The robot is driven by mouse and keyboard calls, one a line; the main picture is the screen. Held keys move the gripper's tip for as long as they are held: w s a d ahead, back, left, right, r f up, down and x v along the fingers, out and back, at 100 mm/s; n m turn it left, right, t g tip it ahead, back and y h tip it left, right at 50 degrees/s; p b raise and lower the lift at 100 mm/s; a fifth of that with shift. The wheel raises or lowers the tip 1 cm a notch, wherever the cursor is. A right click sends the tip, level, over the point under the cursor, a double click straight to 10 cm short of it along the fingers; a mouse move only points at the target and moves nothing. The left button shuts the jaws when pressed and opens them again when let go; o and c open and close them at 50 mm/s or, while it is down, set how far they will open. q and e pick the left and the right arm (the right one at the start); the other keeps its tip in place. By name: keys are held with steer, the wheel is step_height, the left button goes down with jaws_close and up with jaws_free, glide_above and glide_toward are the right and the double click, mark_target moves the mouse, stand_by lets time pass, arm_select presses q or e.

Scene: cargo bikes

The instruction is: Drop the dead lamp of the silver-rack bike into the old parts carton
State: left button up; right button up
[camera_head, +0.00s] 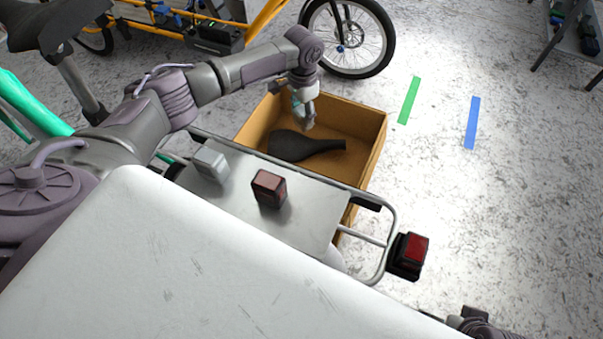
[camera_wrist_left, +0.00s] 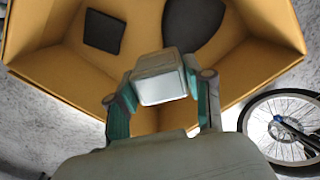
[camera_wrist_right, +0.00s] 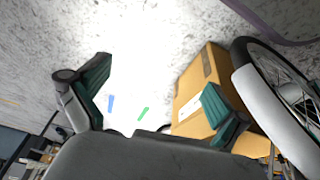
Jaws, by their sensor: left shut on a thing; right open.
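My left gripper (camera_head: 304,108) is shut on a small boxy lamp (camera_wrist_left: 160,80) with a grey housing and a pale lens. It holds the lamp over the open brown old parts carton (camera_head: 370,150), whose wall also shows in the left wrist view (camera_wrist_left: 60,72). A dark saddle (camera_head: 300,147) lies in the carton. The silver rack (camera_head: 310,215) stands in front of the carton. On it sit a pale grey lamp (camera_head: 211,164) and a dark red lamp (camera_head: 268,188). My right gripper (camera_wrist_right: 158,80) is open and empty in the right wrist view.
A black-cased red lamp (camera_head: 410,256) sits at the rack's rear end. A flat dark piece (camera_wrist_left: 103,30) lies in the carton. A yellow bike with a white-rimmed wheel (camera_head: 350,70) stands behind. Floor with green (camera_head: 408,100) and blue (camera_head: 472,123) strips is clear at right.

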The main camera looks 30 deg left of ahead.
arm_select(q)
steer(key=shift+f, duration=0.5)
arm_select(e)
steer(key=shift+s, duration=0.2)
steer(key=shift+r, duration=0.1)
arm_select(q)
steer(key=o, duration=1.3)
steer(key=shift+c, duration=0.2)
step_height(320, 180, up, 12)
steer(key=shift+r, duration=0.1)
